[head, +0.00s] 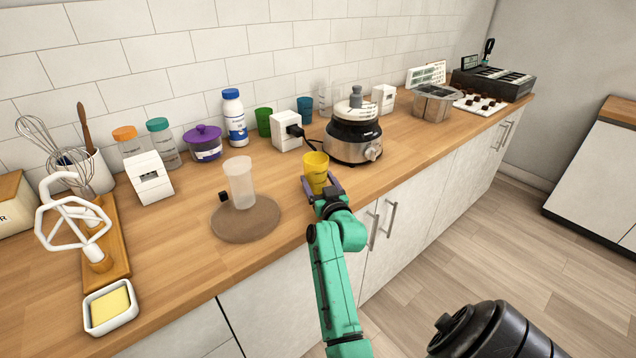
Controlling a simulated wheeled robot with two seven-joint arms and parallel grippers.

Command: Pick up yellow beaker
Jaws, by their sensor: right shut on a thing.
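The yellow beaker (316,170) stands upright at the front of the wooden counter, left of the blender base. My right gripper (322,186) reaches it from the front edge, with its fingers on either side of the beaker's lower part, shut on it. The beaker's lower front is partly hidden by the gripper. I cannot tell whether its bottom touches the counter. My left gripper is not in view.
A clear beaker (240,184) stands on a round brown mat (247,222) to the left. A blender base (352,137), a white box with a black plug (287,131), a green cup (264,122) and a blue cup (305,109) stand behind. The counter's front edge is close.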

